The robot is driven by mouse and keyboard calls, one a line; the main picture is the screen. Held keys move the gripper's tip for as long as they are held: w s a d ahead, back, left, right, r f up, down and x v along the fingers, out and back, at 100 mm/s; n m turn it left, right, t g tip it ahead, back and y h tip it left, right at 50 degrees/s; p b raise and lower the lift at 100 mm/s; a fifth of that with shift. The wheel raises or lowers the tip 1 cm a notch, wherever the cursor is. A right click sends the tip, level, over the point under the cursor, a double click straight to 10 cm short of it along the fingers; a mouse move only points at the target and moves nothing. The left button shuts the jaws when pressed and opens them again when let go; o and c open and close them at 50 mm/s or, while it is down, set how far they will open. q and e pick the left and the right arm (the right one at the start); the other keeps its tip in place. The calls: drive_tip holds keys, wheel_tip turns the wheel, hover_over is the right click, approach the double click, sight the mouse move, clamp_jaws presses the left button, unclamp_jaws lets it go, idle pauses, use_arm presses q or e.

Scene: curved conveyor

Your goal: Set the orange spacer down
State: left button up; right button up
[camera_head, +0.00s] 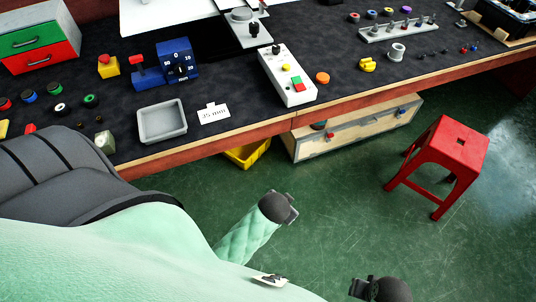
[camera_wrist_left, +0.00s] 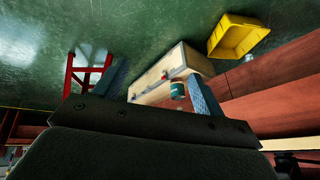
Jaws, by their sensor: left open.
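An orange disc (camera_head: 322,77), which looks like the orange spacer, lies on the dark mat of the workbench, just right of the white button box (camera_head: 290,80). No gripper touches it in the head view. My left gripper (camera_wrist_left: 158,72) shows in the left wrist view, with its two blue-grey fingers spread apart and nothing held between them. Beyond the fingers are the floor and a wooden crate. The spacer does not show in the left wrist view. I cannot make out gripper fingers in the head view.
A grey tray (camera_head: 162,122) and a "35 mm" card (camera_head: 214,114) sit near the bench's front edge. A grey ring (camera_head: 397,52) and yellow part (camera_head: 367,65) lie further right. Below are a wooden crate (camera_head: 360,128), yellow bin (camera_head: 247,153) and red stool (camera_head: 445,150).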

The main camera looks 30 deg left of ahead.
use_arm(q)
drive_tip(key=s+n+g+h, duration=0.1)
drive_tip(key=s+g, duration=0.3)
drive_tip(key=s, duration=0.8)
drive_tip(key=shift+s+d+f+h, duration=0.2)
drive_tip(key=shift+d+h, duration=0.1)
drive_tip(key=shift+d, duration=0.15)
